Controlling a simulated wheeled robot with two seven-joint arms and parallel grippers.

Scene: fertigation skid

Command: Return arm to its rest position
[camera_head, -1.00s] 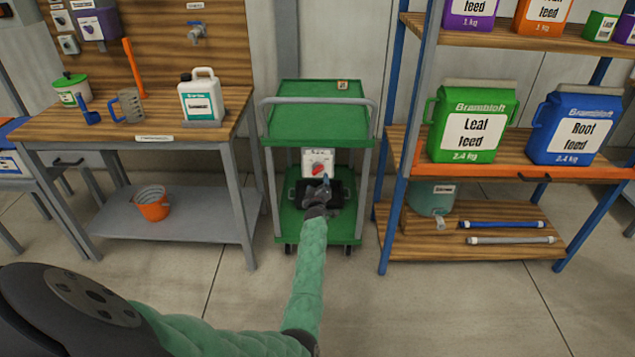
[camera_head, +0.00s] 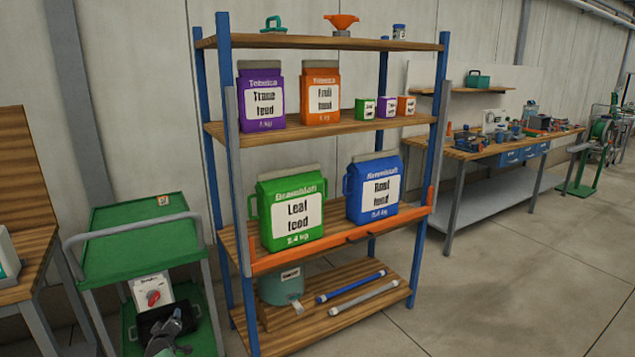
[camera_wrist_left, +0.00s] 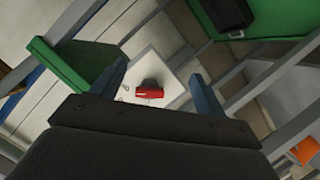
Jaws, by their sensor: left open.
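My left gripper (camera_head: 176,318) shows at the bottom left of the head view, in front of the green trolley (camera_head: 135,262) and its lower shelf. Its fingers are spread and empty; most of the arm is out of frame. A white box with a red knob (camera_head: 151,291) stands on the trolley's lower level, above a black tray (camera_head: 160,322) that the gripper partly covers. In the left wrist view, the open fingers (camera_wrist_left: 160,84) frame the white box's red knob (camera_wrist_left: 149,91), apart from it. My right gripper is not in view.
A shelf rack with an orange front rail (camera_head: 330,243) stands right of the trolley, holding feed bags such as the green one (camera_head: 291,209). A wooden bench (camera_head: 14,290) is at the left edge. A long workbench (camera_head: 520,143) stands further right. Open floor (camera_head: 500,280) lies in front.

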